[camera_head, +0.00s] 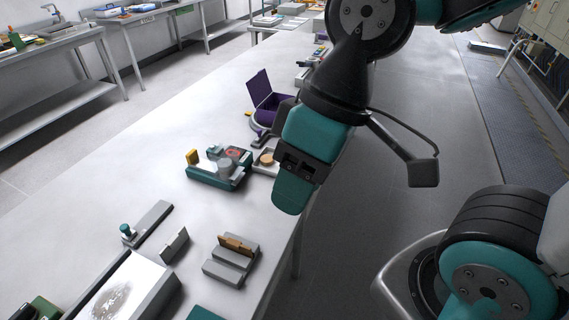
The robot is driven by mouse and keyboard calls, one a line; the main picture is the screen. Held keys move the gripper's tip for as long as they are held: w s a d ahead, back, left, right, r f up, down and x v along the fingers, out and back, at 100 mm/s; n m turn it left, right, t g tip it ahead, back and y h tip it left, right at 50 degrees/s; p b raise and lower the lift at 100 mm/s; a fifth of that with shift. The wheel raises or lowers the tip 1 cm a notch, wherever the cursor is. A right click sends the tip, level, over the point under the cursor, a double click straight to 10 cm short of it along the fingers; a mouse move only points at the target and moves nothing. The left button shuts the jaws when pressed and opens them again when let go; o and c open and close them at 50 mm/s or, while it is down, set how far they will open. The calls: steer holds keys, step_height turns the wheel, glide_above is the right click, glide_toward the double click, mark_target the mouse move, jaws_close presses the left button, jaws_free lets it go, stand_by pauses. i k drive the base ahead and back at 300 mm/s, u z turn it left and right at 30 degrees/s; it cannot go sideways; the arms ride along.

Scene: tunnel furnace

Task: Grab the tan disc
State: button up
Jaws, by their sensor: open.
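The tan disc (267,158) lies in a small pale tray (264,171) on the long grey table, beside a teal device. My gripper (292,192) is teal and black. It hangs just to the right of the disc in the picture and covers the tray's right side. The gripper is open, and nothing shows between its fingers. The gap between the fingers is largely turned away from view. I cannot tell how high the gripper is above the table.
A grey holder with a brown piece (236,244) is nearer the front. The table's right edge runs close to my gripper. The left middle of the table is clear.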

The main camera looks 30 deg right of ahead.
mark_target(266, 160)
steer(key=z, duration=0.3)
steer(key=i, duration=0.65)
steer(key=u, duration=1)
